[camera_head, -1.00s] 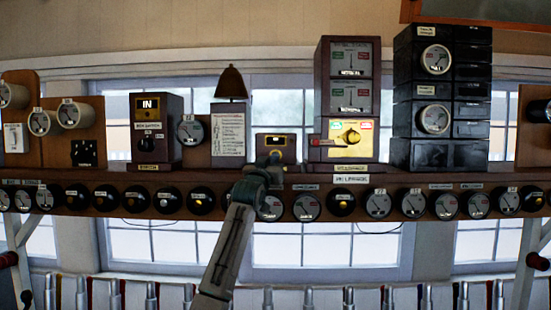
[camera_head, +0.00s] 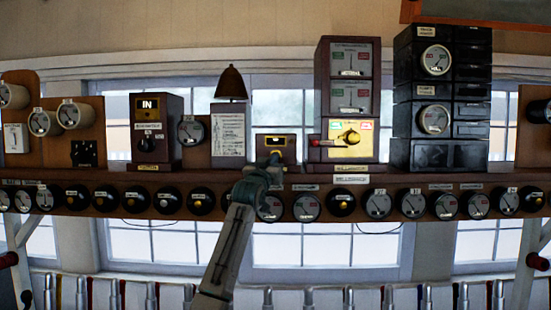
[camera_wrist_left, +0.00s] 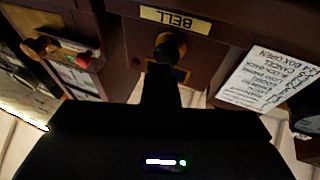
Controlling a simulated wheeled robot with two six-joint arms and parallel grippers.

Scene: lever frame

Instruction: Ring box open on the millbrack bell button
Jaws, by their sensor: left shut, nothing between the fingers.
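The small bell box (camera_head: 290,142) stands on the shelf, below and right of a brown bell (camera_head: 231,83). In the left wrist view it shows upside down with a yellow BELL label (camera_wrist_left: 177,19) and a round dark button (camera_wrist_left: 170,46). My left gripper (camera_head: 274,157) is shut and empty, with its tip at the front of the bell box. In the left wrist view its dark fingers (camera_wrist_left: 163,78) point at the button and overlap its edge. I cannot tell whether they touch it. My right gripper is not in view.
A white card (camera_head: 229,135) stands left of the bell box; in the wrist view it lists bell codes. A taller box with a yellow panel (camera_head: 350,138) stands to the right. Round dials and plungers line the shelf front (camera_head: 345,181), with levers below.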

